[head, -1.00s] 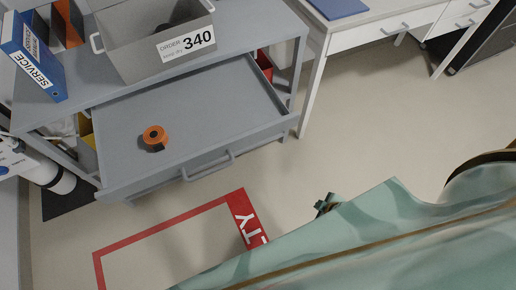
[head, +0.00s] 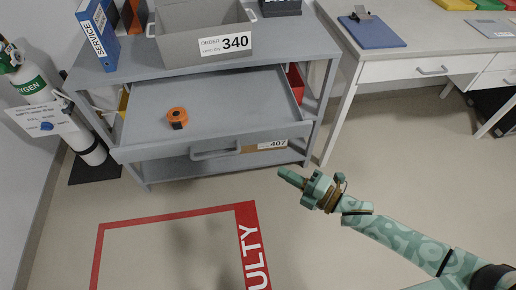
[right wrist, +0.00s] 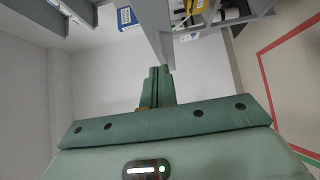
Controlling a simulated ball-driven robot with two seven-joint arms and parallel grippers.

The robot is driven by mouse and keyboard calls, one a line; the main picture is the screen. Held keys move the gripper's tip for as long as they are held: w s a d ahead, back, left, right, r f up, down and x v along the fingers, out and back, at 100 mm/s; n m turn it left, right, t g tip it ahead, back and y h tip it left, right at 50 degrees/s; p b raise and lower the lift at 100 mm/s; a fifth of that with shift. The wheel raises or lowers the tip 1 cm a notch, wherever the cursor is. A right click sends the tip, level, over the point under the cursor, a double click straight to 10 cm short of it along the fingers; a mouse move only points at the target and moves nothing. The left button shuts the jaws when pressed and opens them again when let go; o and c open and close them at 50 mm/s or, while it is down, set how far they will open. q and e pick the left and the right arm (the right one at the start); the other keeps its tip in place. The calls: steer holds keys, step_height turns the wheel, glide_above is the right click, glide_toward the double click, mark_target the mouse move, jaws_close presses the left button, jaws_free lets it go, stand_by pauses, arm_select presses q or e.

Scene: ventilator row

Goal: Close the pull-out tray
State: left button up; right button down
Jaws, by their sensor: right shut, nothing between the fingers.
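The pull-out tray (head: 235,105) is a grey, shallow drawer under the top of a grey bench (head: 290,45). It stands pulled out, with its inside showing. A handle (head: 215,151) is on its front. An orange tape roll (head: 177,116) lies in the tray. My right gripper (head: 284,174) is shut and empty, in front of the bench, to the right of and below the handle in the head view. It appears apart from the tray front. In the right wrist view its fingers (right wrist: 158,72) are together, below a grey bench post (right wrist: 156,35). My left gripper is out of view.
A grey bin marked 340 (head: 200,42) and a blue service binder (head: 98,35) stand on the bench. An oxygen cylinder (head: 85,140) stands at left. A white desk (head: 385,70) is at right. The floor before the bench is clear, with red marking (head: 170,215).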

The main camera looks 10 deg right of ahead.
steer(key=b+x, duration=0.1)
steer(key=x, duration=0.2)
steer(key=w+d+b+x, duration=0.1)
steer(key=x, duration=0.3)
steer(key=b+x, duration=0.1)
steer(key=x, duration=0.3)
steer(key=shift+w+d+f, duration=0.15)
steer(key=shift+w+f, duration=0.15)
steer(key=shift+w, duration=0.05)
steer(key=shift+w+r+b, duration=0.15)
steer(key=shift+w+b, duration=0.2)
steer(key=shift+w, duration=0.15)
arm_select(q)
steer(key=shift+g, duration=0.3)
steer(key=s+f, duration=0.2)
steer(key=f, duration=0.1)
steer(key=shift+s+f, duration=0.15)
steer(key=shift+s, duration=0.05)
